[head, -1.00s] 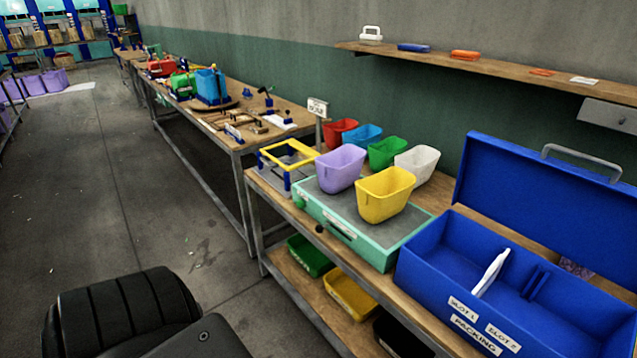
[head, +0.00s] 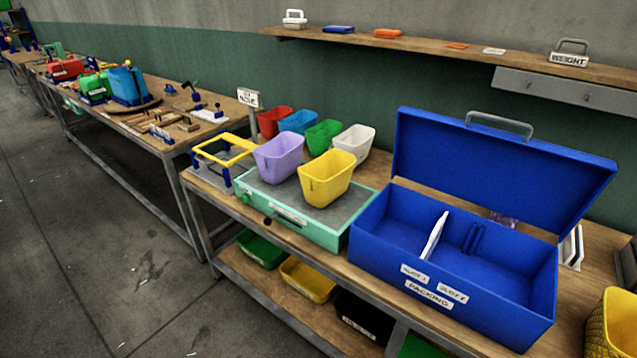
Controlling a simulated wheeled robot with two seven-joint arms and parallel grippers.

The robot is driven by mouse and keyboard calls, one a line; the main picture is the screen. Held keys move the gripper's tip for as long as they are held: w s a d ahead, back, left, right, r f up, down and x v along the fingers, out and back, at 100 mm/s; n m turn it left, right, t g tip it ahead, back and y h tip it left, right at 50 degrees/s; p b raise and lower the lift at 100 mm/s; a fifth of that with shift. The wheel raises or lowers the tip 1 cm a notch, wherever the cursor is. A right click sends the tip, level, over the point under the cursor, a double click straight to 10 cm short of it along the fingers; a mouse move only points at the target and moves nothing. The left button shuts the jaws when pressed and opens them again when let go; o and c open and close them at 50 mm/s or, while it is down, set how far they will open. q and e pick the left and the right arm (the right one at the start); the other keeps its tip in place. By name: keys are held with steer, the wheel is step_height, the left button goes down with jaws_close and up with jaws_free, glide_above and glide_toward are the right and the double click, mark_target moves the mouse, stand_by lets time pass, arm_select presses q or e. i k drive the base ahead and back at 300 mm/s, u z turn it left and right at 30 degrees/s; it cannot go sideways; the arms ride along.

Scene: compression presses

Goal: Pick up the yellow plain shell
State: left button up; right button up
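A plain yellow shell (head: 327,178), an open tub shape, stands upright on the grey top of the green scale-like box (head: 290,218) on the workbench. A lilac shell (head: 278,158) stands beside it to the left on the same top. Another yellow thing with a textured surface (head: 612,326) is cut off at the lower right edge. Neither of my grippers shows in the head view.
Red (head: 274,121), blue (head: 297,122), green (head: 322,136) and white (head: 353,142) shells stand behind. An open blue packing box (head: 455,285) with raised lid stands to the right. A yellow frame fixture (head: 222,152) is at the left. A shelf (head: 440,54) runs above.

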mark_target(326, 178)
steer(key=z, duration=0.2)
steer(key=k, duration=0.5)
steer(key=z, duration=0.55)
steer(key=k, duration=0.8)
steer(key=u, duration=0.3)
steer(key=i, duration=0.55)
steer(key=u, duration=0.5)
steer(key=i, duration=0.75)
steer(key=z, duration=0.75)
steer(key=i, duration=0.4)
steer(key=z, duration=0.5)
